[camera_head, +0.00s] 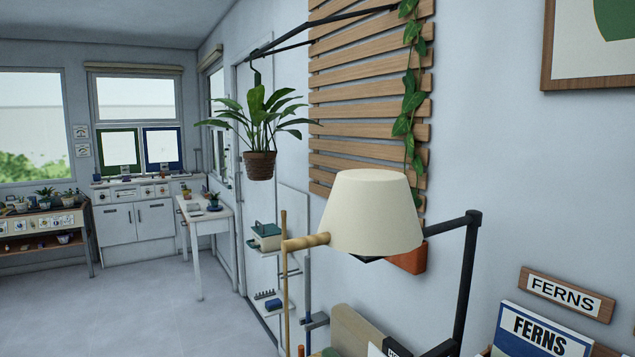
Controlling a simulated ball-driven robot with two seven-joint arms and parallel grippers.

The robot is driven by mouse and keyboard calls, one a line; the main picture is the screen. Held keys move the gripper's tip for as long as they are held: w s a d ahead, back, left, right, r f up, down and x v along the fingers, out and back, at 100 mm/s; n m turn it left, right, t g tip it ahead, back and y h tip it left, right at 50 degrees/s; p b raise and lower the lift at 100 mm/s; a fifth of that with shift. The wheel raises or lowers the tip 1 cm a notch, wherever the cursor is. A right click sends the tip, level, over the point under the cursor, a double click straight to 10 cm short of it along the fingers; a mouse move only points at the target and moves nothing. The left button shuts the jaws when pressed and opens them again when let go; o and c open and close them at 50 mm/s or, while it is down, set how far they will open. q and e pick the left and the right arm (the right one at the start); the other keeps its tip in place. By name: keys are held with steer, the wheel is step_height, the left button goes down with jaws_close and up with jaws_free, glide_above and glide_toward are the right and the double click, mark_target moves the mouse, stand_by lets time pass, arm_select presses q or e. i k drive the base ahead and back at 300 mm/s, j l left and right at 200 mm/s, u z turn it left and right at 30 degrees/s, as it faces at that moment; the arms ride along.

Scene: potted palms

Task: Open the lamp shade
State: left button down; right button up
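The cream lamp shade (370,212) is near the middle of the head view, in front of the wall. It is wider at the bottom than at the top. A light wooden handle (306,242) sticks out from its lower left side. A black jointed arm (466,275) stands to the right of the shade and runs behind its lower edge. The inside of the shade and whatever is beneath it are hidden. Neither of my grippers is in view.
A wooden slat panel (365,97) with a trailing vine is behind the shade. A potted plant (260,166) hangs to the left. A fern book (540,332) and other items crowd the bottom right. Open floor (170,305) lies at the left.

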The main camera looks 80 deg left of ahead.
mark_target(368, 212)
steer(key=u, duration=2.4)
